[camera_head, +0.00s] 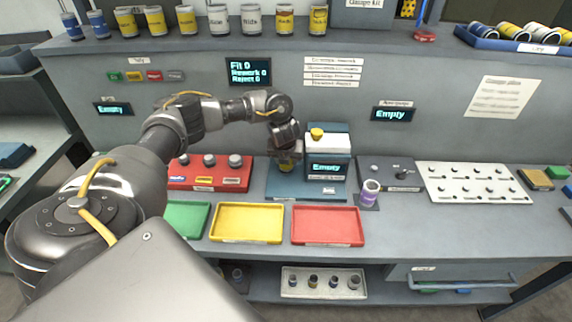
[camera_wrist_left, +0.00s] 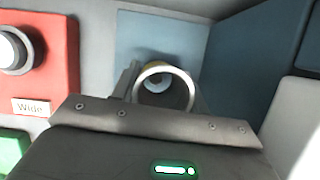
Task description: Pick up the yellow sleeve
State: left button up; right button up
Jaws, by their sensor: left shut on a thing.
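The yellow sleeve (camera_head: 286,168) is at the front left of the blue gauge station (camera_head: 308,190), mostly hidden under my left gripper (camera_head: 287,155) in the head view. In the left wrist view I look into the open round end of the sleeve (camera_wrist_left: 166,70), with a little yellow at its far side. My left gripper (camera_wrist_left: 163,92) is shut on the sleeve and points down over the station. Whether the sleeve touches the station's plate I cannot tell. My right gripper is not in view.
Right of the gripper stands a box with an "Empty" display (camera_head: 326,168). A red block with knobs (camera_head: 208,184) is on the left. Green (camera_head: 186,234), yellow (camera_head: 248,238) and red (camera_head: 327,241) trays line the front. A purple sleeve (camera_head: 370,195) stands to the right.

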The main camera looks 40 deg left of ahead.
pick_arm(q)
jog(key=v, duration=0.2)
jog(key=shift+s+r, duration=0.1)
jog(key=shift+r, duration=0.25)
jog(key=s+d+r+p, duration=0.3)
jog(key=s+r, duration=0.5)
jog(key=s, duration=0.4)
jog(key=shift+s+r+p, duration=0.35)
jog(key=shift+s+p, duration=0.05)
jog(key=shift+p, duration=0.25)
notch_tip(320, 180, up, 5)
jog(key=p, duration=0.5)
jog(key=shift+f, duration=0.25)
jog(key=shift+f, duration=0.1)
